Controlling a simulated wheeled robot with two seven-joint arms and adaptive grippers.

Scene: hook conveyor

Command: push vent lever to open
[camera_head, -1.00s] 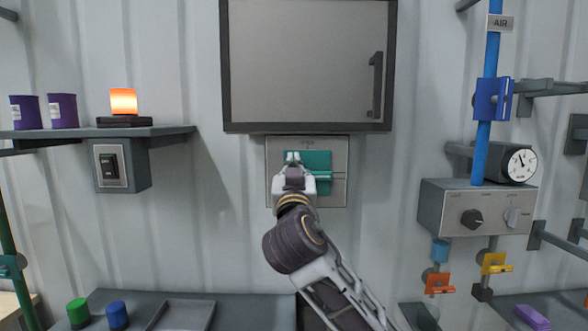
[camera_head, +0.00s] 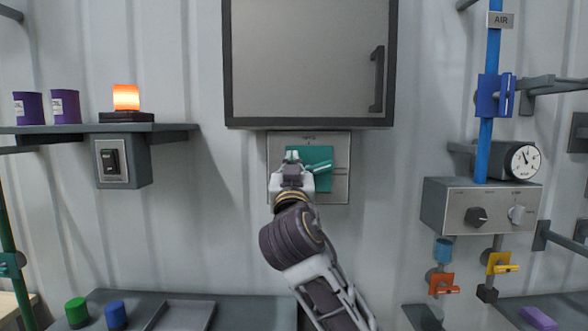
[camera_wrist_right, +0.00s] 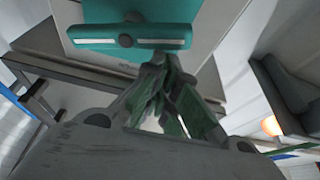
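The vent lever (camera_head: 321,167) is a teal bar on a teal plate (camera_head: 322,153), mounted on a grey panel (camera_head: 341,190) below the large hatch. In the head view its free right end tilts slightly upward. In the right wrist view the lever (camera_wrist_right: 98,41) is a teal bar with pale stripes. My right gripper (camera_head: 291,157) is in front of the teal plate, at the lever's left part. Its fingers (camera_wrist_right: 156,62) come together at the tips beside the bar, with nothing seen between them. I cannot tell if they touch it. My left gripper is out of view.
A large grey hatch (camera_head: 305,55) with a dark handle hangs just above the panel. A shelf (camera_head: 85,130) with a glowing orange lamp (camera_head: 126,97) and switch box is at left. A blue pipe (camera_head: 487,130), gauge and knob box (camera_head: 450,205) stand at right. A dark bench (camera_head: 245,310) is below.

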